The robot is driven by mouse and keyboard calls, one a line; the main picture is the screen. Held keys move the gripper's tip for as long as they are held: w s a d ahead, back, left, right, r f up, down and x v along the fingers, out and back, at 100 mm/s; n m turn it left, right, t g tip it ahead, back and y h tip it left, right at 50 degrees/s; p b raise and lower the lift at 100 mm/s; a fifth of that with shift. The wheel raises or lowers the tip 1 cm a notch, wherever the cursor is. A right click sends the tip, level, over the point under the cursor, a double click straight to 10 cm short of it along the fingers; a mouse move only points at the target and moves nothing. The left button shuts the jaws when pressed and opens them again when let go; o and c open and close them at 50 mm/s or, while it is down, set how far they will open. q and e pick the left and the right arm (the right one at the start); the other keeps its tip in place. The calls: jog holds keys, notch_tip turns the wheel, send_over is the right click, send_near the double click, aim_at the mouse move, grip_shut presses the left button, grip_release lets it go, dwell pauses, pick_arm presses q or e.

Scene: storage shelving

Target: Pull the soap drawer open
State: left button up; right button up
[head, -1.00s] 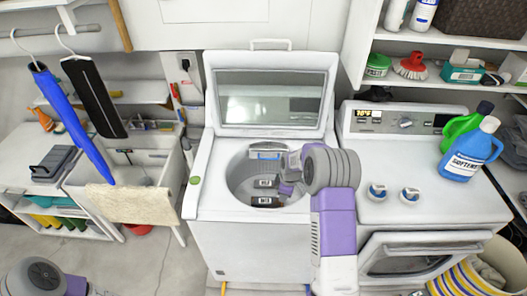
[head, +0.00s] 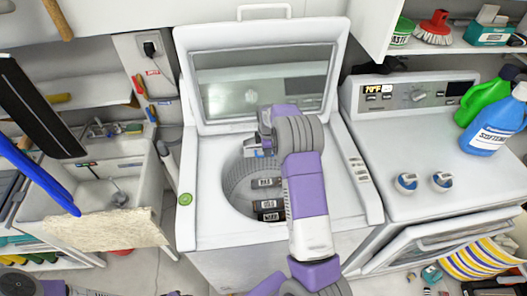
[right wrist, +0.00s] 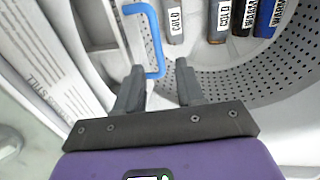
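The washer (head: 205,232) stands with its lid up. At the back of its round opening, a small part of the soap drawer with blue trim (head: 249,153) shows beside my right gripper (head: 264,146), which hides the rest. In the right wrist view, the drawer's blue bar handle (right wrist: 157,45) stands just beyond and between the fingertips of my right gripper (right wrist: 158,82). The fingers are apart, and no clear contact with the handle shows. My left gripper is out of view; only parts of my left arm show at the lower left.
Several pieces labelled COLD or WARM (right wrist: 222,18) lie near the perforated drum wall (right wrist: 275,75). The raised lid (head: 262,85) stands behind my right gripper. A dryer (head: 400,200) with bottles on top (head: 495,125) is right; a sink (head: 110,185) is left.

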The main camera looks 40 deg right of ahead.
jog(key=shift+w+d+f, duration=0.1)
jog(key=shift+w+f, duration=0.15)
jog(key=shift+f, duration=0.9)
jog(key=shift+w+d+f, duration=0.1)
jog(key=shift+w+f, duration=0.15)
jog(key=shift+f, duration=0.85)
jog(key=shift+a, duration=0.1)
grip_shut()
